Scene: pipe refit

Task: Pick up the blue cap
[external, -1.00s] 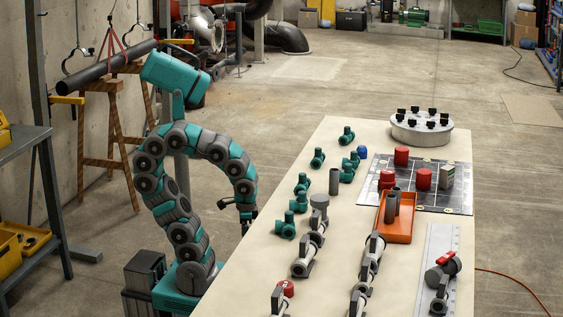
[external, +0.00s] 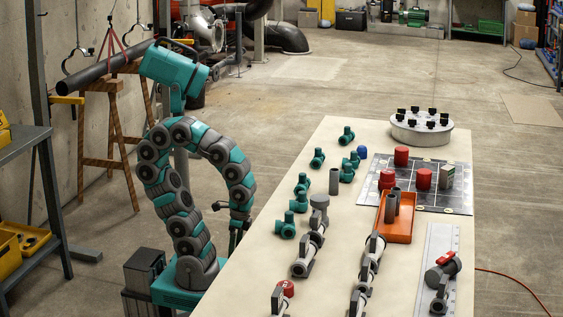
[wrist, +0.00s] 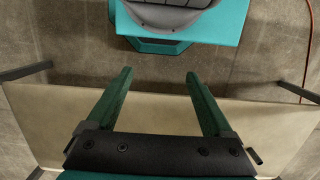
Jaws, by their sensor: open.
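The blue cap (external: 362,152) is a small blue piece on the cream table (external: 262,262), toward its far end, beside green fittings. My gripper (external: 236,236) hangs at the left edge of the table, well apart from the cap and nearer the camera. In the wrist view my gripper (wrist: 158,75) has its two green fingers wide apart with nothing between them. The wrist view shows the table edge, the floor and part of my own base; the cap is not in it.
Several green fittings (external: 302,182) stand between my gripper and the cap. A grey upright pipe (external: 333,181), clamped pipes (external: 308,258), an orange tray (external: 408,228), red caps (external: 401,156) and a round grey flange (external: 421,132) also occupy the table. Its front left strip is clear.

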